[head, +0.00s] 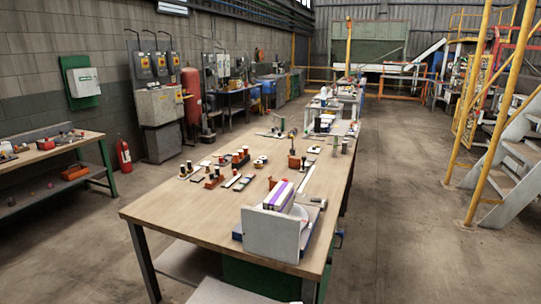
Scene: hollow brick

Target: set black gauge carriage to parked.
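A fixture with a grey upright plate (270,237) and a blue base stands at the near end of the long wooden table (190,212). A purple and white striped block (279,195) stands behind the plate. A small dark and grey piece (319,202) sits at the right of the fixture. I cannot tell whether it is the black gauge carriage, and no parked mark can be made out at this size. Neither of my grippers is in view.
Several small dark, red and white parts (238,160) lie mid-table, with an orange block (294,162) to their right. The near left of the tabletop is bare. A side bench (85,141) stands left, yellow-railed stairs (505,170) right. Open floor (410,220) lies between table and stairs.

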